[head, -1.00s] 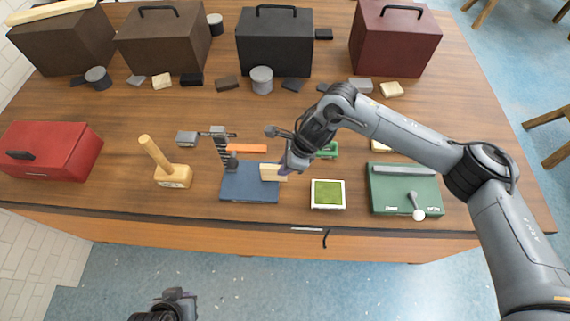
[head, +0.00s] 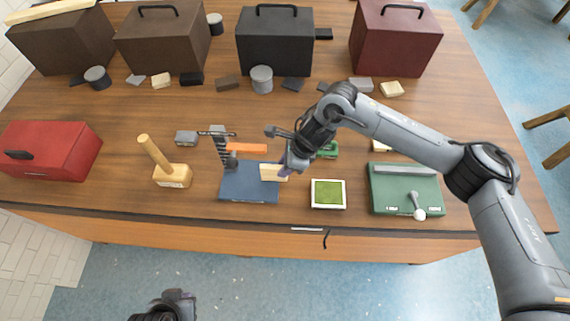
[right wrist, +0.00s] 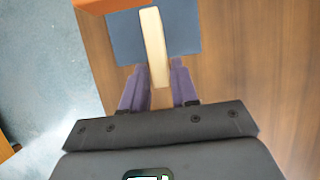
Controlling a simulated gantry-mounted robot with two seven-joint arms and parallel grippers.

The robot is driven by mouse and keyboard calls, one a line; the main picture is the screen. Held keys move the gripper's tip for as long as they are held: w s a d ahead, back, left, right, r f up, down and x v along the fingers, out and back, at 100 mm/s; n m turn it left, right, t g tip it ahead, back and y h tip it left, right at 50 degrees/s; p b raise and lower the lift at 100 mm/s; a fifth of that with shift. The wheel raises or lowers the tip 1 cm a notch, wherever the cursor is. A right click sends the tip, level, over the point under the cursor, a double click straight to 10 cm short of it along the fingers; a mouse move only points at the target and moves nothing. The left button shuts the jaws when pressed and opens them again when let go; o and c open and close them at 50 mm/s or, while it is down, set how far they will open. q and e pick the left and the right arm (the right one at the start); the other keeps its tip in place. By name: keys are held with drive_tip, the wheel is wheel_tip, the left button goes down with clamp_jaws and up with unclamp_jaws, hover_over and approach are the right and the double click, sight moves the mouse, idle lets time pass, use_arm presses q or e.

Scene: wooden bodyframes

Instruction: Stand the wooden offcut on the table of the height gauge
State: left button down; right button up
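The wooden offcut (head: 272,172) is a pale, thin block. It stands on edge at the right part of the blue table (head: 240,190) of the height gauge, whose dark column (head: 222,150) rises behind. My right gripper (head: 285,170) is at the right end of the offcut. In the right wrist view its purple fingers (right wrist: 159,78) lie on both sides of the near end of the offcut (right wrist: 153,40), with little or no gap. The blue table (right wrist: 185,30) shows beneath it. My left gripper (head: 178,298) is low in the head view, off the table; its fingers are unclear.
A wooden mallet (head: 172,176) stands left of the gauge. A white-rimmed green tile (head: 328,194) and a green plate with a lever (head: 405,195) lie to the right. A red box (head: 50,152) is far left.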

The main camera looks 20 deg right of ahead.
drive_tip(key=o, duration=0.3)
drive_tip(key=v, duration=1)
drive_tip(key=shift+r, duration=0.4)
drive_tip(key=shift+s+d, duration=0.1)
drive_tip(key=shift+d, duration=0.05)
